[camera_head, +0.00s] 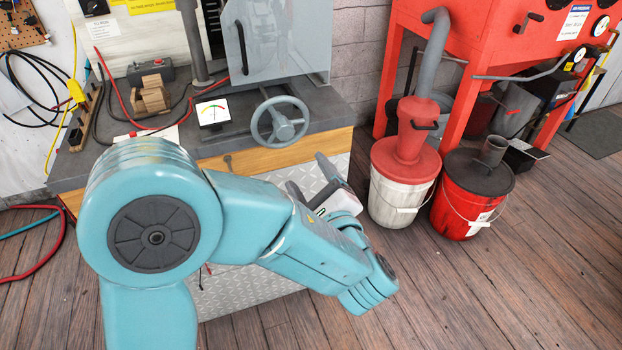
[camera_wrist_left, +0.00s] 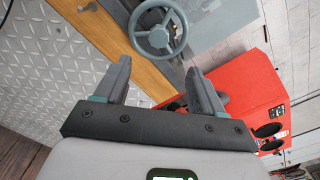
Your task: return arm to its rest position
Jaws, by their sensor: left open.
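My left arm comes in from the lower left in the head view, a teal arm bent at a large round joint. Its left gripper (camera_head: 314,184) is in front of the workbench, with grey fingers pointing up and back toward the bench front. In the left wrist view the two fingers of the left gripper (camera_wrist_left: 158,90) stand wide apart with nothing between them. Part of the gripper is hidden behind the forearm in the head view. My right gripper is not in view.
The workbench (camera_head: 330,125) carries a handwheel (camera_head: 280,121), a gauge (camera_head: 212,112) and cables. A white bucket (camera_head: 400,195) and a red bucket (camera_head: 468,205) stand right of the gripper, below a red cabinet (camera_head: 475,35). The wooden floor (camera_head: 530,290) at lower right is clear.

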